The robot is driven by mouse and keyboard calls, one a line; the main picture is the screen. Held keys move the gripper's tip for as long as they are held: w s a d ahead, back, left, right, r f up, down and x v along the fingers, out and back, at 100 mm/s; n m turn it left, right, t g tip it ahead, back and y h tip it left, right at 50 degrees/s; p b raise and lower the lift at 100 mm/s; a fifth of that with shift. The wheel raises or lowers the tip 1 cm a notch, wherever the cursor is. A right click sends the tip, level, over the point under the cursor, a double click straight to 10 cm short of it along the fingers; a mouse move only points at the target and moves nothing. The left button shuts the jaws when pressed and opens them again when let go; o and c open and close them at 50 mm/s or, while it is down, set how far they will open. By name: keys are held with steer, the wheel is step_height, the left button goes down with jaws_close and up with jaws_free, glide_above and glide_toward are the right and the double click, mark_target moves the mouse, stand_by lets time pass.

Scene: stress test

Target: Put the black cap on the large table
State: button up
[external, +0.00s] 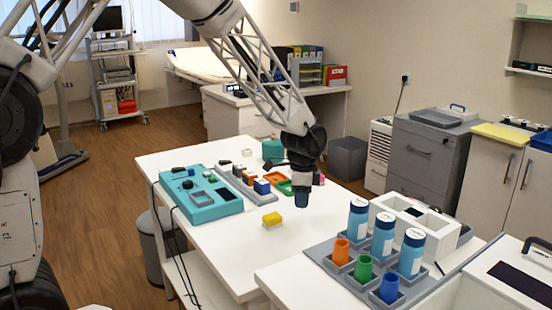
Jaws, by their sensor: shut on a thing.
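My gripper (301,183) hangs over the large white table (246,250), right of its middle, pointing down. It is shut on a small dark, bluish cylinder-like piece (302,200). I cannot tell whether this piece is the black cap, or whether it touches the tabletop. A small round black piece (187,184) shows on the teal box at the table's left; I cannot tell if it is a cap or a knob.
The teal box (201,196) and a grey tray with coloured blocks (245,187) stand farther left. The table's front is clear.

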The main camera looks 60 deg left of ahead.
steer(key=shift+w, duration=0.1)
stand_by(0.4)
glide_above(336, 203)
steer(key=shift+d+f, duration=0.1)
steer(key=shift+f, duration=0.65)
stand_by(0.3)
steer(key=shift+f, duration=1.75)
steer(key=shift+f, duration=0.2)
steer(key=o, duration=0.9)
steer(key=shift+r, duration=0.1)
